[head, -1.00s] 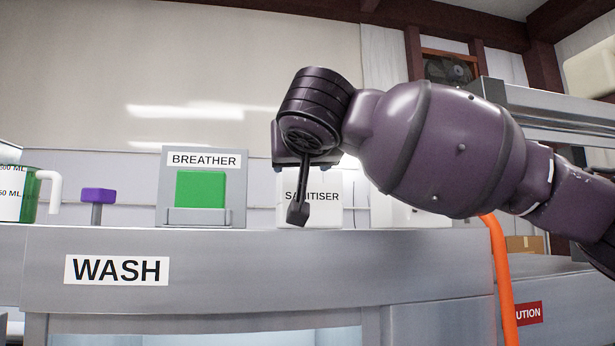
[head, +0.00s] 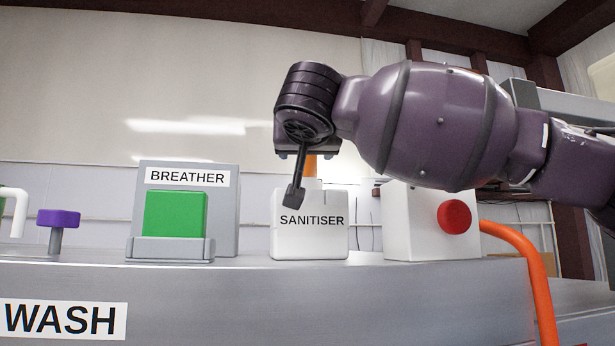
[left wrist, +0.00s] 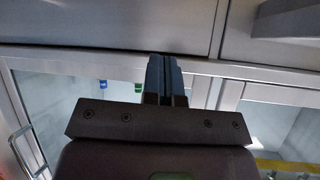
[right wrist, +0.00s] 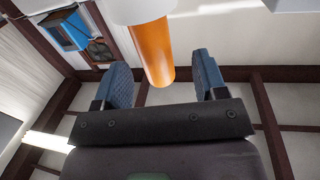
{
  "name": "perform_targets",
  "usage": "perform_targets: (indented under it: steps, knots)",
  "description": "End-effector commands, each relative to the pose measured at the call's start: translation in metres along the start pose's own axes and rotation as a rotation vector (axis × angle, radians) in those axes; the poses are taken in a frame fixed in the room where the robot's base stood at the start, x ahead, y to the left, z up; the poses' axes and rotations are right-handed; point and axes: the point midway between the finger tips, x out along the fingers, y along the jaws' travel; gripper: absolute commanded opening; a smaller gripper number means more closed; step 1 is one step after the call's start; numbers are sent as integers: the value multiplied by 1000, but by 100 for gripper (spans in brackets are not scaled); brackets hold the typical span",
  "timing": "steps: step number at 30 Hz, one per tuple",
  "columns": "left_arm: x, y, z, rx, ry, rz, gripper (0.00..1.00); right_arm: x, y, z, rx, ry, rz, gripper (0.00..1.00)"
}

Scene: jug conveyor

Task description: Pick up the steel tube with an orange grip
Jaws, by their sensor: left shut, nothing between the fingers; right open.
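An orange cylinder (right wrist: 154,50) with a white part at its upper end shows in the right wrist view, in the gap between the fingers of my right gripper (right wrist: 160,80). It seems to be the orange piece (head: 311,166) above the white SANITISER box (head: 309,238) in the head view. My right gripper (head: 293,196) is open in front of that box; I cannot tell its distance from the orange piece. A bent orange tube (head: 530,275) stands at the machine's right end. No steel part shows on either. My left gripper (left wrist: 166,80) is shut and empty before the machine's front.
On the steel machine top (head: 400,290) stand a white box with a red button (head: 454,217), a green BREATHER block (head: 175,213), and a purple knob (head: 58,218). A white handle shows at far left.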

Motion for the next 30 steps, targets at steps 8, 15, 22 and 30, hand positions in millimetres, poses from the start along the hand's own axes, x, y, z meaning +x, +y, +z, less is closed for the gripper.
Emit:
perform_targets:
  steps: [8,15,22,30]
  knots:
    - [-10,-2,-13,0,-6,1,0,28,4,-9,-1,1,3,65]
    - [-15,-2,-6,-2,-34,0,0,50,4,-7,0,0,1,65]
    - [-15,-2,-4,-3,-35,-1,0,51,4,-6,0,1,0,65]
    - [-15,-2,-6,-3,-31,-1,0,51,4,-6,0,1,1,27]
